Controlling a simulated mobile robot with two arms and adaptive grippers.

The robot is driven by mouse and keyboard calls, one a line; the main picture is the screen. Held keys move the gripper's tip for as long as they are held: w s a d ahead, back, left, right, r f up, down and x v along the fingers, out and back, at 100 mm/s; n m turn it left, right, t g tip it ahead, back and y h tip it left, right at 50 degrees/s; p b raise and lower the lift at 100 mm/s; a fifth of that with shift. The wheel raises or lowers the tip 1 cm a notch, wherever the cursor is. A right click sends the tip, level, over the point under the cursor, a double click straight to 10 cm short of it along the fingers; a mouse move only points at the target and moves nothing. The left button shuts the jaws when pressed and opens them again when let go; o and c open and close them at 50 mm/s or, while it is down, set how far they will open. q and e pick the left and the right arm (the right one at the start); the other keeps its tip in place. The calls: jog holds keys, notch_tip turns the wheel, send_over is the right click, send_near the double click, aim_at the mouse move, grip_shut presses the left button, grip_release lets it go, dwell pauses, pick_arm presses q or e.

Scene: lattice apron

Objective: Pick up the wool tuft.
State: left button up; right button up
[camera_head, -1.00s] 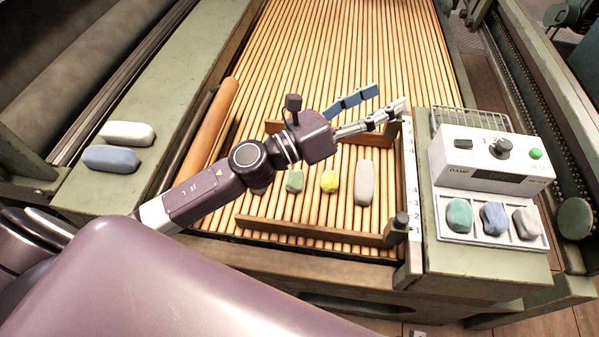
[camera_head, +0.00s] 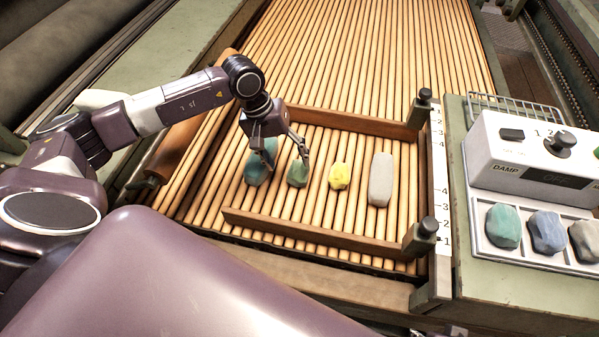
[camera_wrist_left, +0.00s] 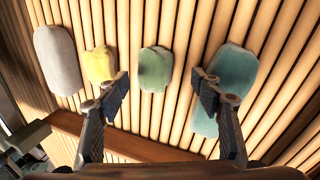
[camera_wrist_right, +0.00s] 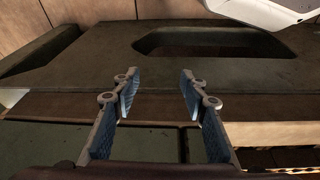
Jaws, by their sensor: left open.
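Several wool tufts lie in a row on the wooden slats: a teal one (camera_head: 256,172), a green one (camera_head: 298,173), a yellow one (camera_head: 340,177) and a long grey one (camera_head: 381,180). My left gripper (camera_head: 287,148) is open and points down over the green and teal tufts. In the left wrist view, the green tuft (camera_wrist_left: 155,69) shows between the fingers of the left gripper (camera_wrist_left: 162,84), and one finger overlaps the edge of the teal tuft (camera_wrist_left: 233,75). Whether the fingers touch any tuft is unclear. My right gripper (camera_wrist_right: 160,82) is open and empty in the right wrist view.
A wooden frame (camera_head: 310,238) borders the row, with dark knobs (camera_head: 427,228) at its right. A white damp meter (camera_head: 535,160) and a tray with several more tufts (camera_head: 505,226) stand at the right. The slats beyond the frame are clear.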

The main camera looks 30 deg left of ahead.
aim_at(296, 167)
pick_arm(q)
jog(key=f, duration=0.1)
jog(key=w+d+f, duration=0.1)
jog(key=f, duration=0.1)
jog(key=w+f, duration=0.1)
jog(key=shift+d+f, duration=0.2)
jog(key=shift+d, duration=0.1)
jog(key=shift+f+b, duration=0.25)
jog(key=shift+b, duration=0.05)
pick_arm(e)
jog(key=shift+v, duration=1.25)
pick_arm(q)
jog(key=shift+c, duration=0.2)
pick_arm(e)
jog(key=shift+w, duration=0.2)
pick_arm(q)
jog(key=c, duration=1)
